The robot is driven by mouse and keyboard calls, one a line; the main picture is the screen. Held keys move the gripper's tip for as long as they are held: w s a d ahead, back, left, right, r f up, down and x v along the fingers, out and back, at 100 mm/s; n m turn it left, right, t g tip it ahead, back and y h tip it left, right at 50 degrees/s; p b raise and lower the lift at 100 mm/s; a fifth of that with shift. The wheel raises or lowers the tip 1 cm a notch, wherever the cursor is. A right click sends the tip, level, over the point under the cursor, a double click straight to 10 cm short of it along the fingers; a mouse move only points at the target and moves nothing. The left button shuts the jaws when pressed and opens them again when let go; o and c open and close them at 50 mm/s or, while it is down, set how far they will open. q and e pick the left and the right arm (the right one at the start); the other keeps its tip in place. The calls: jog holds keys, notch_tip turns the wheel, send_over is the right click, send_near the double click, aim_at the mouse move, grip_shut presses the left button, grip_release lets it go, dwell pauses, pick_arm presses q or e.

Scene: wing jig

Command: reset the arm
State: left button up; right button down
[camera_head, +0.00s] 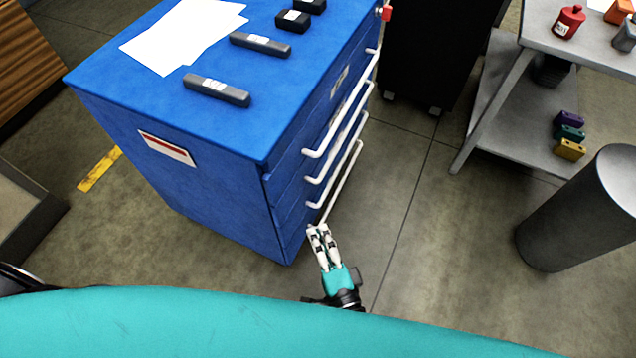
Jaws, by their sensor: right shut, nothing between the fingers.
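My right gripper (318,232) has white fingers and a teal body, and shows low in the middle of the head view. It is shut and empty. Its fingertips appear beside the lower right edge of the blue drawer cabinet (215,190), near the lower end of the lowest white handle (335,185). I cannot tell whether they touch the cabinet. The rest of the right arm is mostly hidden behind my own teal body. My left gripper is not in view; only a dark part shows at the lower left edge.
Papers (180,35), grey bars (216,90) and black blocks lie on the cabinet. A grey table (540,65) with red and coloured items stands at the upper right. A dark grey cylinder (575,220) stands at right. The floor (430,230) between cabinet and cylinder is clear.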

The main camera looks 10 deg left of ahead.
jog(key=s+d+f+n+g+h+p, duration=0.1)
jog(key=s+d+f+n+g+h, duration=0.15)
jog(key=d+f, duration=0.45)
jog(key=s+d+f+n+g+h+p, duration=0.1)
jog(key=s+d+f+n+g, duration=0.2)
jog(key=f, duration=0.7)
jog(key=s+d+f+n+g+h, duration=0.15)
jog(key=d+f+n, duration=0.25)
jog(key=f, duration=0.5)
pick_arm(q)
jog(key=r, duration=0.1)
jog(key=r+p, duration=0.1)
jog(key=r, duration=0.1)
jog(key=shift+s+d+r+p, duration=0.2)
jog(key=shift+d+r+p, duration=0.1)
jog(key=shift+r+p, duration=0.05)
pick_arm(e)
jog(key=s+d+f+n+g+h, duration=0.2)
jog(key=s+d+f, duration=0.3)
jog(key=s, duration=0.5)
jog(key=s+d+f+n+g+h, duration=0.2)
jog(key=s+d+f+g, duration=0.3)
jog(key=s+d, duration=0.4)
jog(key=shift+s+d+f+n+g, duration=0.15)
jog(key=shift+s+d+n+g, duration=0.2)
jog(key=shift+s+n, duration=0.2)
